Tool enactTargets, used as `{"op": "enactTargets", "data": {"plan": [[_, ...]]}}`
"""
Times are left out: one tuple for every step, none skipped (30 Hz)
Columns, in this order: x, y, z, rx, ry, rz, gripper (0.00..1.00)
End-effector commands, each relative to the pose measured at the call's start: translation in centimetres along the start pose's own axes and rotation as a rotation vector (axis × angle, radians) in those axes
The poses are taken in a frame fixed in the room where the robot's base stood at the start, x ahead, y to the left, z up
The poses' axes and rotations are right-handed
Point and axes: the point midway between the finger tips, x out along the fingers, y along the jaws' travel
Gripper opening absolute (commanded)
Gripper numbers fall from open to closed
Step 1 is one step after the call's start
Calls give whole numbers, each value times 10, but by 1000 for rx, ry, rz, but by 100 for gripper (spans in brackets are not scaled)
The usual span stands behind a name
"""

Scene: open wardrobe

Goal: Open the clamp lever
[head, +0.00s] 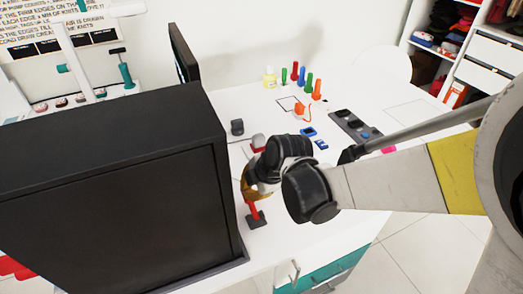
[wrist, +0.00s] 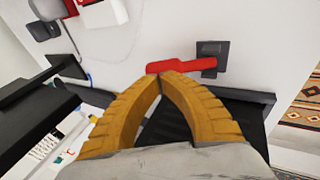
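The clamp lever has a red handle (wrist: 185,65) and a dark base plate (wrist: 214,50) on the white table in the wrist view. In the head view the red handle (head: 254,211) stands up from its dark base (head: 257,220), its upper part hidden by my gripper. My gripper (wrist: 166,76) has ribbed orange fingers whose tips meet right at the red handle. The tips overlap the handle in the picture; whether they touch it I cannot tell. I see nothing clearly held between them. In the head view my gripper (head: 247,188) is just above the handle.
A large black box (head: 110,190) stands close left of my gripper. Behind are a dark grey block (head: 237,127), blue parts (head: 308,132), a dark tray (head: 355,125) and several coloured upright pieces. The white table (head: 290,235) is clear right of the lever's base.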

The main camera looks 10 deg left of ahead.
Motion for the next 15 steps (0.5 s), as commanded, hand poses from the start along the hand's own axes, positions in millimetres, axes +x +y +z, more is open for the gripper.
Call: {"op": "enactTargets", "data": {"plan": [[2,0,0,0,0,0,0],[2,0,0,0,0,0,0],[2,0,0,0,0,0,0],[2,0,0,0,0,0,0],[2,0,0,0,0,0,0],[2,0,0,0,0,0,0],[2,0,0,0,0,0,0],[2,0,0,0,0,0,0],[2,0,0,1,0,0,0],[2,0,0,1,0,0,0],[2,0,0,1,0,0,0],[4,0,0,0,0,0,0],[7,0,1,0,0,0,0],[11,0,1,0,0,0,0],[16,0,2,0,0,0,0]]}}
